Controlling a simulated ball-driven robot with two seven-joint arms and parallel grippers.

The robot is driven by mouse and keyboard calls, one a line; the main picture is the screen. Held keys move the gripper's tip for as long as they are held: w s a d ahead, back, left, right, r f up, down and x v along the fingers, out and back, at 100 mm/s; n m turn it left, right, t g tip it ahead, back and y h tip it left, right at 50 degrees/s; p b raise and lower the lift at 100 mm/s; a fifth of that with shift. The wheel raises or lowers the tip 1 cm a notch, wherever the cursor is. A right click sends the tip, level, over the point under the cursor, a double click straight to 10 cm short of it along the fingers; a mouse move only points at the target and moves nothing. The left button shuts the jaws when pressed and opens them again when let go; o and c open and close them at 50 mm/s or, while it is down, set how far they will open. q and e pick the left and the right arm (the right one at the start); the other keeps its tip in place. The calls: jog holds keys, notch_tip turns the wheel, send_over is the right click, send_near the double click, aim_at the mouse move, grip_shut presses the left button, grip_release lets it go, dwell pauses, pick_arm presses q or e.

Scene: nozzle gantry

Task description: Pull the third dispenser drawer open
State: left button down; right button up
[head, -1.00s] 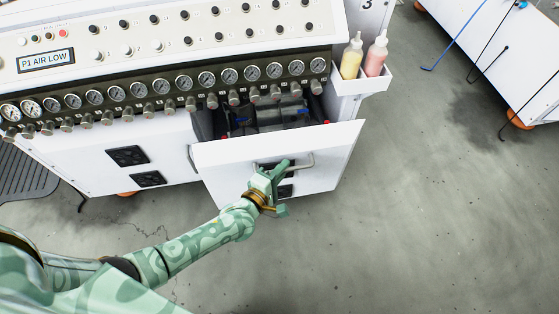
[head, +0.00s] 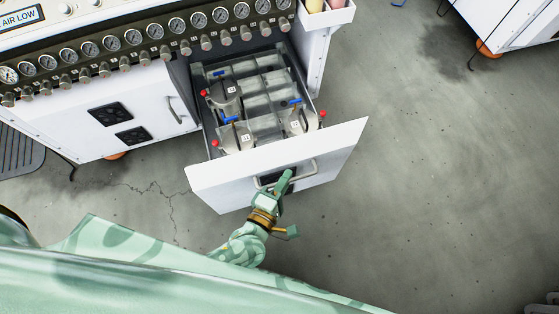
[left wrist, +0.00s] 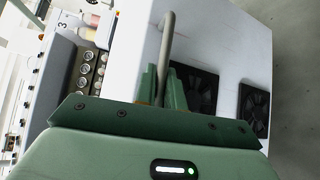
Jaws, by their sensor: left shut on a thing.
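The dispenser drawer (head: 222,182) with a white front is pulled well out of the white cabinet. Its inside shows a grey divided tray (head: 262,88) with several grey containers that have blue levers and red knobs. My left gripper (head: 284,180) is shut on the drawer's metal bar handle (head: 311,168). In the left wrist view the handle (left wrist: 167,40) runs between the green fingers (left wrist: 162,84), which stand against the white drawer front (left wrist: 215,35). The fingertips are partly hidden by the gripper body. My right gripper is not in view.
The cabinet's gauge row (head: 143,34) lies above the drawer. A closed door (head: 130,115) with black vents is left of it. A bottle holder (head: 328,14) is at the top right. Another white cart (head: 505,25) stands farther right. Grey floor (head: 430,190) is clear right of the drawer.

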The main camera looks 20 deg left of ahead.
pick_arm(q)
jog(key=shift+s+d, duration=0.35)
jog(key=shift+s, duration=0.25)
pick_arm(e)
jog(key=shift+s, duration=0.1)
pick_arm(q)
jog(key=shift+f, duration=0.1)
jog(key=c, duration=1.5)
grip_release()
